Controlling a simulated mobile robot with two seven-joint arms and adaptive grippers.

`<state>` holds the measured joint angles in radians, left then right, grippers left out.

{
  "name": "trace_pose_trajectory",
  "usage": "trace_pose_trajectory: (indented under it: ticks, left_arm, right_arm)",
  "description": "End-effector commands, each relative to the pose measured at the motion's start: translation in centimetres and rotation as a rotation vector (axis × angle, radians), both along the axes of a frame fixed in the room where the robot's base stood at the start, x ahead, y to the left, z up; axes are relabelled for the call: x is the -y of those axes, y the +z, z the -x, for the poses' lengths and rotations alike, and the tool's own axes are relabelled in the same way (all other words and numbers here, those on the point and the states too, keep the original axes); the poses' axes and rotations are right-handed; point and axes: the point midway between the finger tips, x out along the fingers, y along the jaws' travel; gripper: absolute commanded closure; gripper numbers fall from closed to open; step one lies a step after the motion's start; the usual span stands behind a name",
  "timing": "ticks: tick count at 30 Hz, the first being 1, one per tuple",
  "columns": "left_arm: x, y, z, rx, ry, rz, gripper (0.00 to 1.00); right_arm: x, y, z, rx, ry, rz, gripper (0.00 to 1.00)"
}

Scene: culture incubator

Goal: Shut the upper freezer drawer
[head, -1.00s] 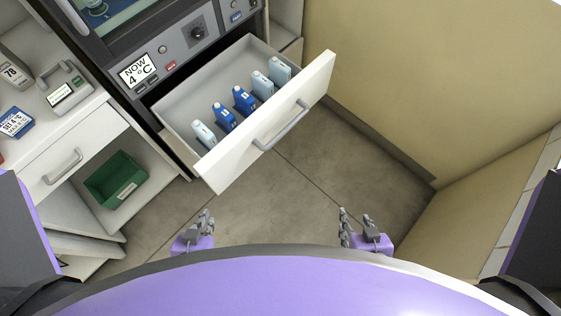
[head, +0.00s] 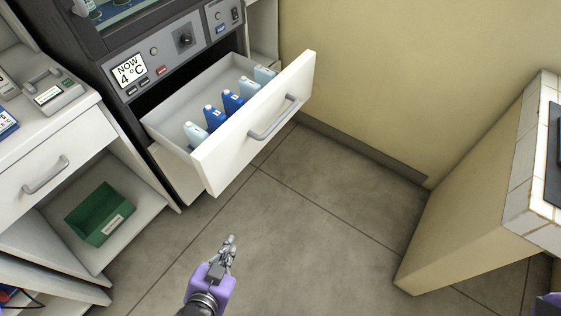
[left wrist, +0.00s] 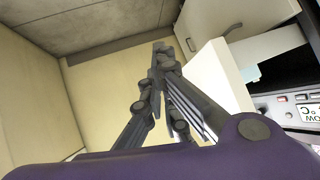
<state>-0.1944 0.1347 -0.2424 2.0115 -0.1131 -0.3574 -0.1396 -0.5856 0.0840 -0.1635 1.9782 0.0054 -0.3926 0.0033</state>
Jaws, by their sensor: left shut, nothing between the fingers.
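The upper freezer drawer (head: 258,125) is pulled well out below the control panel. It has a white front with a grey bar handle (head: 274,118). Several light blue and dark blue bottles stand in a row inside it. My left gripper (head: 230,243) is shut and empty, low in the head view, in front of and below the drawer front, apart from it. In the left wrist view the shut fingers (left wrist: 160,50) show with the white drawer front (left wrist: 217,75) to their right.
A white cabinet on the left has a drawer with a handle (head: 45,175) and a green bin (head: 100,212) on its shelf. A beige wall stands behind on the right. A tiled counter (head: 540,150) juts in at the right. The floor (head: 310,225) between is clear.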

Motion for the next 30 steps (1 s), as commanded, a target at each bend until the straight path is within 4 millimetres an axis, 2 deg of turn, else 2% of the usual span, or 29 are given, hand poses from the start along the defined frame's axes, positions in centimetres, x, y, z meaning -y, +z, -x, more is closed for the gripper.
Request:
trace_pose_trajectory:
  ticks: [1,4,6,10,13,18,23,30]
  left_arm:
    - [1.7,-1.2,-2.7,0.065,-0.064,-0.041,1.00]
    - [4.7,0.1,-7.9,0.228,-0.196,-0.165,1.00]
    - [6.9,1.6,-11.0,0.354,-0.284,-0.276,1.00]
    - [10.3,4.9,-15.2,0.584,-0.419,-0.523,1.00]
    - [12.1,7.3,-16.7,0.722,-0.491,-0.727,1.00]
    - [12.8,9.2,-17.2,0.802,-0.532,-0.891,1.00]
    - [13.3,9.3,-18.6,0.808,-0.535,-0.906,1.00]
    - [15.2,9.0,-23.1,0.806,-0.534,-0.902,1.00]
  right_arm:
    - [0.1,-2.9,1.0,-0.023,0.001,0.001,0.57]
    - [0.1,-5.0,0.3,-0.013,0.002,0.003,0.57]
    - [0.0,-6.3,-1.0,0.007,0.004,0.001,0.57]
    - [-0.4,-8.5,-2.6,0.023,0.000,-0.006,0.57]
    - [-0.6,-9.3,-3.1,0.023,-0.004,-0.010,0.57]
    - [-0.4,-8.6,-3.5,0.033,-0.006,-0.006,0.57]
    - [-0.1,-8.5,-3.1,0.025,-0.008,-0.002,0.57]
    - [0.0,-9.5,-2.5,0.012,-0.005,0.000,0.57]
